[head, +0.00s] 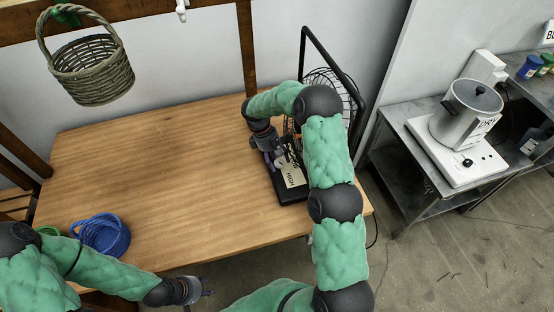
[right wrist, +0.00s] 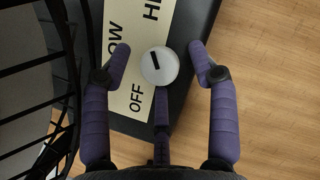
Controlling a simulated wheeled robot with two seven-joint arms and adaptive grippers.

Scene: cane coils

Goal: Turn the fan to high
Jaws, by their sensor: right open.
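The fan's wire cage (head: 350,104) stands at the right end of the table, partly behind my right arm. Its dark base (head: 292,196) carries a pale label plate (right wrist: 118,75) reading OFF, LOW and HIGH, the last cut off by the frame. The mark slants up and slightly left in the right wrist view. My right gripper (right wrist: 159,58) is open over the base, its fingers on both sides of the knob with visible gaps. My left gripper (head: 207,293) is low near the table's front edge, its opening unclear.
A blue coil (head: 102,236) lies at the table's front left, with a green one (head: 47,230) partly hidden by my left arm. A woven basket (head: 92,70) hangs at upper left. The middle of the wooden table (head: 160,160) is clear. A steel pot (head: 462,118) stands on a side bench.

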